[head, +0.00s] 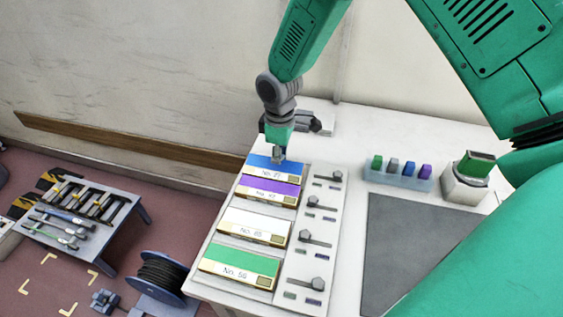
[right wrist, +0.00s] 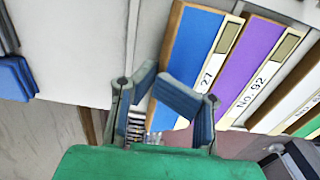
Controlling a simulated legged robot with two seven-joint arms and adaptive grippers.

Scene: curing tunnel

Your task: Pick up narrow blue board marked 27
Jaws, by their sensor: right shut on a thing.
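The narrow blue board marked 27 (head: 258,167) lies flat at the far end of a row of boards on the white bench. It also shows in the right wrist view (right wrist: 192,50), with its number on a pale strip. My right gripper (head: 279,156) reaches down from above onto this board. The pads hide part of that end. I cannot tell any gap under the board. My left gripper is not in view.
A purple board (head: 269,189), a white board (head: 254,222) and a green board (head: 240,260) lie beside it. Dark levers (head: 317,237) line their right side. A dark mat (head: 415,240) and a rack of coloured blocks (head: 398,175) are further right. The wall stands close behind.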

